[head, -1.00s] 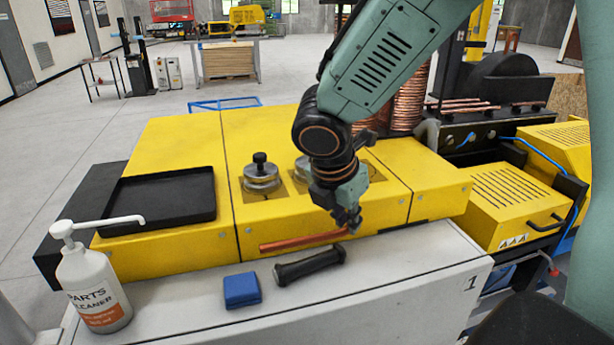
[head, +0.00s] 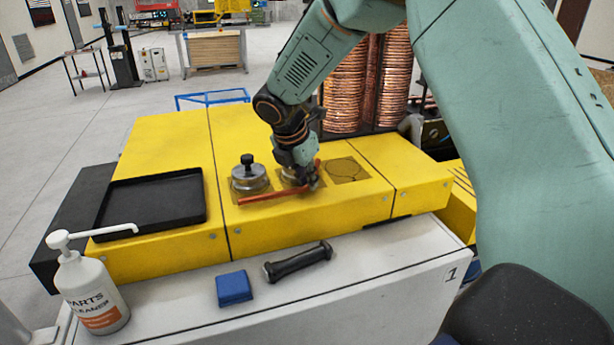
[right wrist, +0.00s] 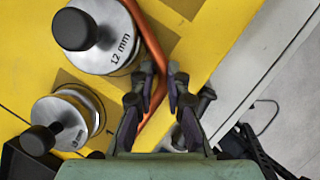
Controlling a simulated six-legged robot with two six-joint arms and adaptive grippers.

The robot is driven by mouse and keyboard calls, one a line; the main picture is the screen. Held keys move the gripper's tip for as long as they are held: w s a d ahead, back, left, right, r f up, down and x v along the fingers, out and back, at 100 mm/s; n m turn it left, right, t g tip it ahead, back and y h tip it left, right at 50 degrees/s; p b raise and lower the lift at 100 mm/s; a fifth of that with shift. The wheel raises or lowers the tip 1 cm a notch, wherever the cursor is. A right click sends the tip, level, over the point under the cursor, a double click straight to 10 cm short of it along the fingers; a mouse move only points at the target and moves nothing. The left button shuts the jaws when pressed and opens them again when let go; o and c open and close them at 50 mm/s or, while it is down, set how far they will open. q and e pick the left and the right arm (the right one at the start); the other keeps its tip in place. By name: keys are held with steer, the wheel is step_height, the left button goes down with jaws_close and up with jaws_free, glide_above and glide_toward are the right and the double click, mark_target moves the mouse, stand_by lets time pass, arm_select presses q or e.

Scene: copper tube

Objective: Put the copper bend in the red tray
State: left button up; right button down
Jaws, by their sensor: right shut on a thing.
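The copper bend (head: 270,195) is an orange-brown tube with a long arm pointing left and a short arm rising at its right end. My right gripper (head: 308,184) is shut on it near the corner, over the yellow bench top by the round formers. In the right wrist view the copper bend (right wrist: 152,45) runs between the fingers of the right gripper (right wrist: 158,95), passing beside the 12 mm former. A tray (head: 152,200) at the left of the bench is black and looks empty; no red tray shows. My left gripper is out of view.
A knobbed former (head: 250,178) stands left of the gripper; the 12 mm former (right wrist: 118,58) is close beside the tube. Copper coils (head: 345,100) stand behind.

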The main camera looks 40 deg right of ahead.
steer(key=shift+w+f, duration=0.2)
steer(key=shift+f, duration=0.15)
steer(key=shift+s+f, duration=0.1)
steer(key=shift+s, duration=0.2)
steer(key=c, duration=1.8)
jaws_free()
steer(key=o, duration=0.5)
steer(key=shift+w+a+f, duration=0.1)
steer(key=shift+w+f, duration=0.05)
steer(key=shift+w, duration=0.1)
steer(key=shift+c, duration=0.2)
steer(key=shift+s, duration=0.1)
